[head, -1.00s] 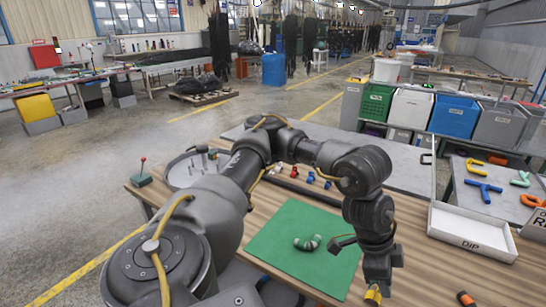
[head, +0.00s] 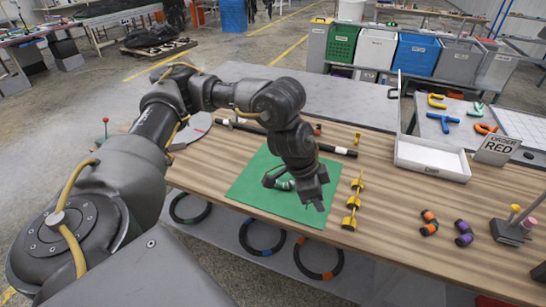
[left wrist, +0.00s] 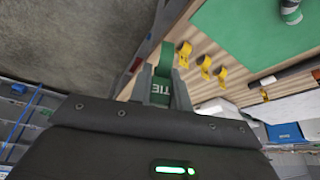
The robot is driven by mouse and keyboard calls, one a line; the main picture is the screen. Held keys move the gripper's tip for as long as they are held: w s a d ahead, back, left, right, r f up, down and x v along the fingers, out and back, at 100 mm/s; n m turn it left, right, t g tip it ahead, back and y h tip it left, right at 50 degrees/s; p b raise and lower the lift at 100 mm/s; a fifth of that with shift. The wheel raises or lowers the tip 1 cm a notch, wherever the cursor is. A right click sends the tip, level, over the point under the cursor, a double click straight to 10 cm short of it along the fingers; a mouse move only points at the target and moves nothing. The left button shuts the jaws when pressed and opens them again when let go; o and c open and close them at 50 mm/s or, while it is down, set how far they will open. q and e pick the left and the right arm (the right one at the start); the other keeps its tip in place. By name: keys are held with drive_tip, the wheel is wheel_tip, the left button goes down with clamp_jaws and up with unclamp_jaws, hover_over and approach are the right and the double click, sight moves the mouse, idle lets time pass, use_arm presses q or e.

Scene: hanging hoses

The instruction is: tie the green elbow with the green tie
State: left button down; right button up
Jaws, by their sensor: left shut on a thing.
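The green elbow (head: 283,184), a short curved piece with green and pale bands, lies on the green mat (head: 250,190), partly hidden by my left arm. Part of it also shows at the top right of the left wrist view (left wrist: 290,12). My left gripper (head: 318,203) is over the mat's right front part, to the right of the elbow and apart from it. It is shut on the green tie (left wrist: 164,62), a green strap with a block marked "TIE" between the fingers. I cannot make out the tie in the head view. My right gripper is not in view.
A row of yellow holders (head: 352,205) stands right of the mat. Orange-banded and purple-banded pieces (head: 464,232) lie farther right. A white tray (head: 432,160) and an "ORDER RED" sign (head: 497,148) are behind. Several hoops (head: 262,238) hang at the table's front edge.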

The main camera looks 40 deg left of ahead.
use_arm(q)
drive_tip(key=w+a+f+n+y+b, duration=0.1)
drive_tip(key=w+a+f+n+b, duration=0.1)
drive_tip(key=w+a+f+n, duration=0.2)
drive_tip(key=w+a+f+n+t+y+b, duration=0.1)
drive_tip(key=w+a+f+n+y+b, duration=0.1)
drive_tip(key=a, duration=0.9)
drive_tip(key=w+a+f+n+y+b, duration=0.2)
drive_tip(key=w+a+f+n+b, duration=0.2)
drive_tip(key=w+a+f+n, duration=0.2)
drive_tip(key=shift+w+a+f+n, duration=0.3)
drive_tip(key=shift+w+a+n, duration=0.55)
drive_tip(key=shift+w+n, duration=0.15)
drive_tip(key=shift+a, duration=0.25)
